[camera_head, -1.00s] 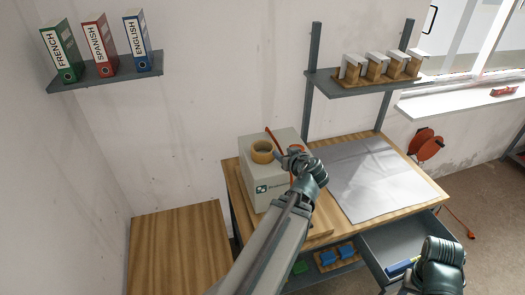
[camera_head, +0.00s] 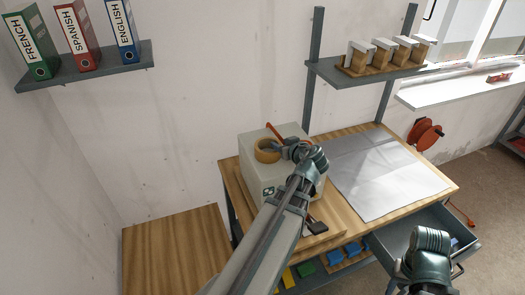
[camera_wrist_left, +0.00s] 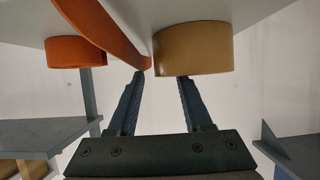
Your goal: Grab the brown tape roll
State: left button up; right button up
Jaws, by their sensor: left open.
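The brown tape roll (camera_head: 267,151) lies flat on top of a grey-white box (camera_head: 262,180) on the workbench. It also shows in the left wrist view (camera_wrist_left: 193,48), at the upper middle. My left gripper (camera_head: 284,147) is at the roll's right side, open and empty. In the left wrist view, the open fingertips (camera_wrist_left: 161,75) are close to the roll: one is near the gap between the roll and an orange object, the other overlaps the roll's lower edge. Contact cannot be told. My right gripper (camera_head: 430,265) is low at the right, its jaws not clearly visible.
The orange object (camera_wrist_left: 110,32) lies close beside the roll. A grey sheet (camera_head: 385,172) covers the bench's right part. An open drawer (camera_head: 405,240) sticks out below it. A wall shelf (camera_head: 350,78) is behind, and a lower wooden surface (camera_head: 178,250) stands at left.

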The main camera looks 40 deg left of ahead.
pick_arm(q)
jog(key=shift+w+a+f, duration=0.25)
jog(key=shift+a+f, duration=0.05)
jog(key=shift+a, duration=0.3)
jog(key=shift+d+r, duration=0.2)
jog(key=shift+d, duration=0.2)
jog(key=shift+c, duration=0.6)
jog(key=shift+s+a, duration=0.1)
jog(key=shift+a, duration=0.05)
grip_shut()
pick_arm(e)
jog(key=shift+s+a+f, duration=0.1)
jog(key=shift+a+f, duration=0.1)
jog(key=shift+a, duration=0.15)
jog(key=shift+r, duration=0.1)
